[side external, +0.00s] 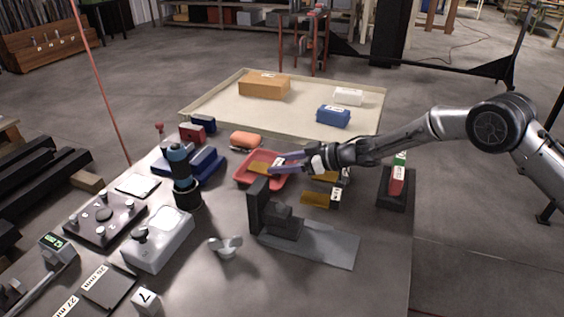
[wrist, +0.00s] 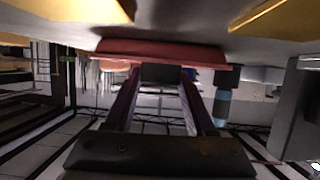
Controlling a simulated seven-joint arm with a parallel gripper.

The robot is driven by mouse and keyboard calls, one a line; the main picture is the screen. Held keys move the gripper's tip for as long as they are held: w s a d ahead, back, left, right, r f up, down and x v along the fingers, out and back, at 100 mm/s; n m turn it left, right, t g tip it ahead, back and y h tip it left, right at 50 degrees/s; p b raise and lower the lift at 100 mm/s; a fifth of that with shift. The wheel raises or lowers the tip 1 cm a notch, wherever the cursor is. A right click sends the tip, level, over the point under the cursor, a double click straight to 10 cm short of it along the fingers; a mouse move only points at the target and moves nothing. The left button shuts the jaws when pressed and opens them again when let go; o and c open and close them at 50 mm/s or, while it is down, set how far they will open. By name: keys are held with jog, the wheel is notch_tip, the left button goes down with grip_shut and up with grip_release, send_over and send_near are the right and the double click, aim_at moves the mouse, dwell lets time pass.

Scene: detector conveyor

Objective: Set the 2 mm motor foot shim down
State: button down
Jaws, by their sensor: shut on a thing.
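My gripper (side external: 277,163) reaches in from the right, low over the red tray (side external: 243,183). It is shut on a brass-coloured shim (side external: 258,168) with a white tag, which lies over the tray's inside. I cannot tell whether the shim touches the tray floor, and its thickness marking is too small to read. In the wrist view the two fingers close on a dark end (wrist: 160,74), in front of the red tray's wall (wrist: 160,48). Another brass shim (side external: 317,199) with a tag lies on the table, and a further one (side external: 326,177) is partly hidden under my arm.
A dark upright bracket (side external: 258,205) on a grey plate stands just in front of the tray. An orange rounded thing (side external: 246,140) lies behind it. A blue-topped cylinder (side external: 180,165) stands left. A beige bin (side external: 215,99) with boxes is at the back.

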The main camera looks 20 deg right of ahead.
jog(key=shift+f, duration=0.3)
jog(key=shift+c, duration=1.2)
grip_release()
jog(key=shift+r, duration=0.3)
jog(key=v, duration=0.7)
jog(key=shift+s+d+r, duration=0.2)
jog(key=shift+r, duration=0.1)
